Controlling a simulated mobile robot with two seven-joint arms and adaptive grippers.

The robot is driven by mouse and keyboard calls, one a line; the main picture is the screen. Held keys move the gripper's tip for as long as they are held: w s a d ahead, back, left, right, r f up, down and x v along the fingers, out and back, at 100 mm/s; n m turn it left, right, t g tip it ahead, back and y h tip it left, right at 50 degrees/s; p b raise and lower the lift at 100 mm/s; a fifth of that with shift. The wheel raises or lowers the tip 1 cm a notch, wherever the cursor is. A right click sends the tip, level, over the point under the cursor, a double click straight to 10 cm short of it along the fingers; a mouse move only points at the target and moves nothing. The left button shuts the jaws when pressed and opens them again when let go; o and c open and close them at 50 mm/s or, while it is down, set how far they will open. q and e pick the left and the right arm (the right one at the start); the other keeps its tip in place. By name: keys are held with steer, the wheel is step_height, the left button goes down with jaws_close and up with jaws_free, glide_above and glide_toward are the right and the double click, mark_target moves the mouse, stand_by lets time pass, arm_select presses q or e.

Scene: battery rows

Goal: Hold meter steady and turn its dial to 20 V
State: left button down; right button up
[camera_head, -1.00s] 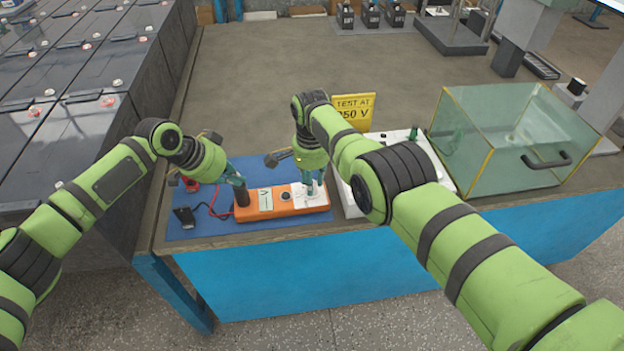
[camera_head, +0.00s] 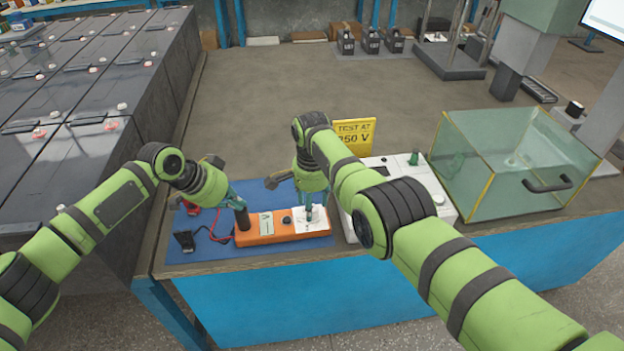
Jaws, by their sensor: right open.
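The orange meter (camera_head: 275,237) lies on a blue mat near the table's front edge. It has a dark upright post at its left end, a small display in the middle and a white dial face (camera_head: 318,225) at its right end. My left gripper (camera_head: 238,205) is at the top of the dark post, with its fingers closed around it. My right gripper (camera_head: 308,211) points down over the dial face, its fingers open around the small dial. Whether they touch the dial is too small to tell.
A black probe (camera_head: 185,241) with red leads lies left of the meter on the blue mat (camera_head: 205,255). A white device (camera_head: 400,173), a yellow "TEST AT 250 V" sign (camera_head: 354,135) and a glass box (camera_head: 500,165) stand right. The table's middle is clear.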

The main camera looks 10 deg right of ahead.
arm_select(q)
steer(key=shift+s+a+f, duration=0.2)
steer(key=shift+f, duration=0.3)
arm_select(e)
step_height(320, 180, up, 11)
steer(key=shift+s, duration=0.3)
steer(key=shift+r, duration=0.1)
arm_select(q)
steer(key=shift+w+r+p, duration=0.2)
steer(key=shift+r+p, duration=0.95)
steer(key=shift+r, duration=0.05)
step_height(320, 180, up, 4)
steer(key=p, duration=0.3)
steer(key=shift+d+r, duration=0.1)
steer(key=shift+d, duration=0.05)
arm_select(e)
step_height(320, 180, up, 5)
steer(key=shift+w+r, duration=0.15)
